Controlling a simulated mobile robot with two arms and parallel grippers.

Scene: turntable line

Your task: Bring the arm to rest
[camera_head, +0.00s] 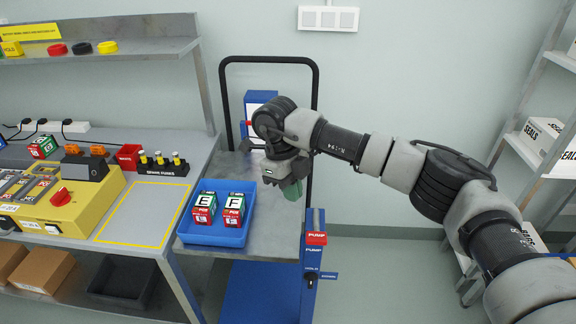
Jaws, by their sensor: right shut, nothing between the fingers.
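My right arm reaches in from the right side of the head view. Its wrist bends down, and my right gripper (292,189) points downward over the grey top of the cart, to the right of the blue tray (213,237). Its greenish fingertips are close together and it holds nothing. It appears apart from the tray; its exact height above the cart top is hard to tell. My left gripper is out of view.
The tray holds boxes marked E (204,202) and F (235,206). A workbench with a yellow fixture (66,209) stands left. A red-topped blue pump post (315,240) is at the cart's right edge. A shelf rack (519,140) stands far right, with open floor between.

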